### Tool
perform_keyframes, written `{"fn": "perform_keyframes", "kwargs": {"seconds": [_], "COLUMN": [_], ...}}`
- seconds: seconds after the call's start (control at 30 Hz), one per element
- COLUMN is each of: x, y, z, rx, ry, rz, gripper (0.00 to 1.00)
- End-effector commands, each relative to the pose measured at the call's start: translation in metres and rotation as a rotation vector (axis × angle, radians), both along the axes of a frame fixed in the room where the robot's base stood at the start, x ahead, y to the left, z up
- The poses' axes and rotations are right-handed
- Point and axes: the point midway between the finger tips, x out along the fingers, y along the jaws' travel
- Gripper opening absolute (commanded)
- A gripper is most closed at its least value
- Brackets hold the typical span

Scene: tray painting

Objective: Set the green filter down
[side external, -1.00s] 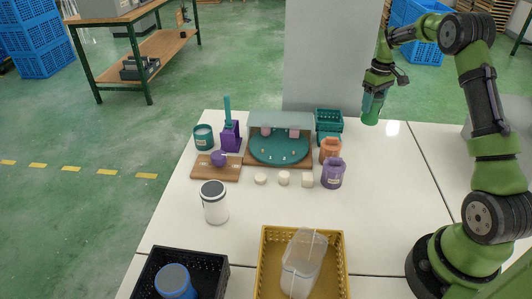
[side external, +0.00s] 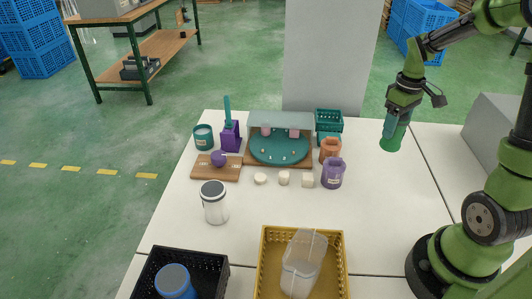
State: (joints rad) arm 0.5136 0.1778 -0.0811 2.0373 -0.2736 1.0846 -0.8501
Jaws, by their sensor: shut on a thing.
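The green filter (side external: 393,136) is a green cylinder hanging from my gripper (side external: 401,108) at the right of the side external view. My gripper is shut on its upper part. The filter hangs slightly tilted over the bare right part of the white table. Whether its lower end touches the table cannot be told for sure; it looks a little above it. The fingertips are small and partly hidden by the wrist.
A teal round tray (side external: 279,161) stands mid-table, with a purple jar (side external: 333,173) and an orange jar (side external: 329,151) on its right. A yellow crate (side external: 263,270) and a black crate (side external: 222,275) are in front. The table's right part is clear.

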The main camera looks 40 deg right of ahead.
Motion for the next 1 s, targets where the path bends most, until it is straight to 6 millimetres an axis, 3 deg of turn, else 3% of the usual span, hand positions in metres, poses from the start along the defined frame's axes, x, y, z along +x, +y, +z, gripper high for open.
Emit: {"fn": "perform_keyframes", "kwargs": {"seconds": [0.17,0.37,0.9,1.0], "x": [-0.032,-0.057,-0.059,-0.059], "y": [0.035,0.054,0.055,0.055], "z": [0.013,0.004,-0.069,-0.074], "rx": [-0.001,0.002,0.003,0.002], "ry": [-0.003,0.003,0.004,0.001], "rz": [0.128,0.227,0.246,0.246], "gripper": [0.26,0.26,0.26,0.26]}}
